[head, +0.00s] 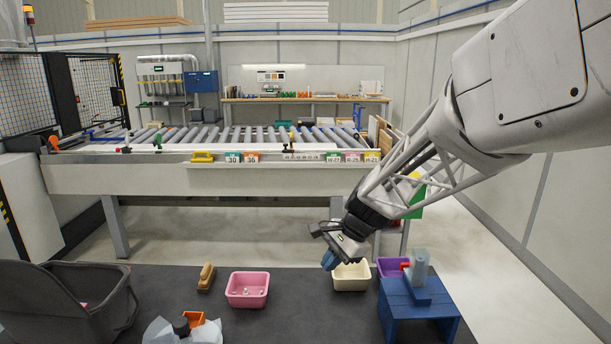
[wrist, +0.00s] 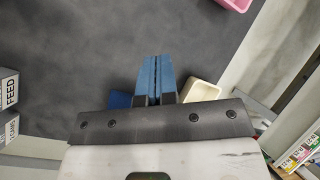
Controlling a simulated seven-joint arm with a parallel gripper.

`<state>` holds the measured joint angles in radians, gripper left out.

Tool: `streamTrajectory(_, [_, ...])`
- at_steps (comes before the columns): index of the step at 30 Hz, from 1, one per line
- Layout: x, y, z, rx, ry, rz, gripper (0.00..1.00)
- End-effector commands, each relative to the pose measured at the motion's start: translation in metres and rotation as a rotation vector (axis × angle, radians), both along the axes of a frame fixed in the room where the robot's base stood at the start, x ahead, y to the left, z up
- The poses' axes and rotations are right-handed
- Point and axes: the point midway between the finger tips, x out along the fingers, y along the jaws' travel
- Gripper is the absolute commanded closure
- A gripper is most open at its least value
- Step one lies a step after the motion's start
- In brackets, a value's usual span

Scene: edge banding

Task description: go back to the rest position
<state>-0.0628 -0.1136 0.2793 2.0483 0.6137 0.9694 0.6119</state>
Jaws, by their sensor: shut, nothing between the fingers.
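My gripper (head: 330,261) hangs above the dark mat at the right of the middle in the head view, just left of and over the cream bin (head: 352,278). Its blue fingers also show in the wrist view (wrist: 156,78), pressed side by side with nothing between them. Below them the wrist view shows bare dark grey mat (wrist: 90,50). The cream bin (wrist: 200,90) shows just right of the fingers there, partly hidden by my gripper. No held object is seen.
A pink bin (head: 248,300) with small pieces, a brown-handled brush (head: 206,277) and a dark grey tub (head: 90,300) stand to the left. A purple bin (head: 391,266) and a blue stand (head: 419,305) are on the right. A roller conveyor (head: 230,180) runs behind.

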Motion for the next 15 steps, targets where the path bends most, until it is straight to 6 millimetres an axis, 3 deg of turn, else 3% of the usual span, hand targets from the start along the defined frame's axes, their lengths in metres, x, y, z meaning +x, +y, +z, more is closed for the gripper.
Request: streamTrajectory(15, [-0.122,-0.053,0.043,-0.208,-0.206,0.315,1.00])
